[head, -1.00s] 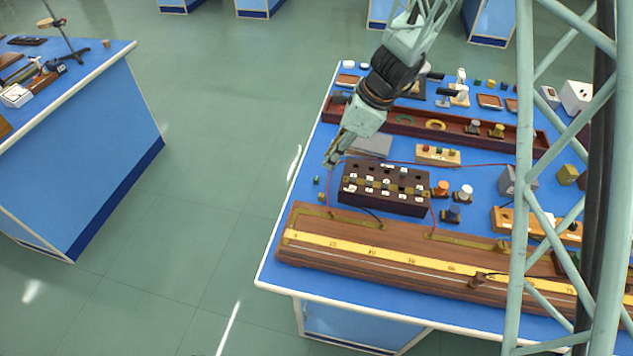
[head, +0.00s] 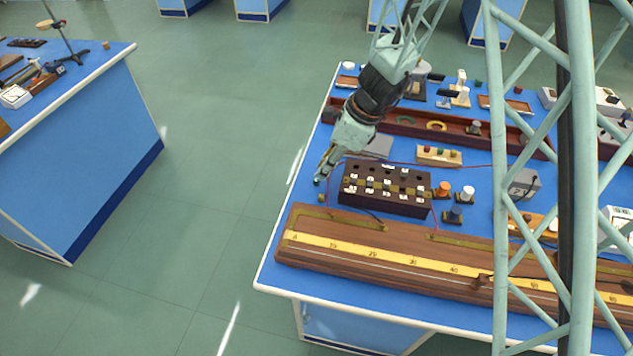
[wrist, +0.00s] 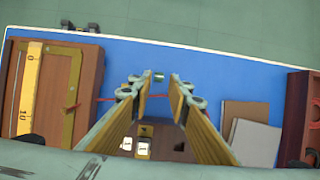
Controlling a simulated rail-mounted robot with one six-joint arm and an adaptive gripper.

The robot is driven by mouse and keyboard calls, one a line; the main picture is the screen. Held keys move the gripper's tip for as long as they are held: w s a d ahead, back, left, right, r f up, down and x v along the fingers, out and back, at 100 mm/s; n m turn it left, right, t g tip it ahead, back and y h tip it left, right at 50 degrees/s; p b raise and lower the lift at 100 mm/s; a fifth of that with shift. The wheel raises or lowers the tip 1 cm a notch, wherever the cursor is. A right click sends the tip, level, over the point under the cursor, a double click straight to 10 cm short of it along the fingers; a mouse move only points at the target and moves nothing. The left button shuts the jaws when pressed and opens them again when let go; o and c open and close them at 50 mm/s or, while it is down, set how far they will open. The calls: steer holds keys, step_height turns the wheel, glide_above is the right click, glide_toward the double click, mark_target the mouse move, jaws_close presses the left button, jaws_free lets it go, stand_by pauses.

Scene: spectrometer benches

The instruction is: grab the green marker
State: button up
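The green marker (wrist: 158,75) is a small greenish piece on the blue bench top in the wrist view. It shows near the bench edge, in the gap between my fingertips. In the head view the marker (head: 317,181) is a tiny spot right at my fingertips and is partly hidden. My gripper (head: 322,174) reaches down over the left edge of the bench. In the wrist view my gripper (wrist: 159,83) is open, with one finger on each side of the marker. I cannot tell whether the fingertips are level with it or still above it.
A small olive block (head: 321,198) lies just in front of the marker. A long wooden ruler board (head: 400,265) lies in front. Grey plates (wrist: 255,140) lie nearby.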

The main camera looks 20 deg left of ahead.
steer(key=shift+b+x, duration=0.85)
steer(key=shift+x, duration=1.65)
steer(key=c, duration=0.5)
steer(key=shift+o, duration=0.2)
step_height(320, 180, up, 10)
steer(key=p, duration=0.3)
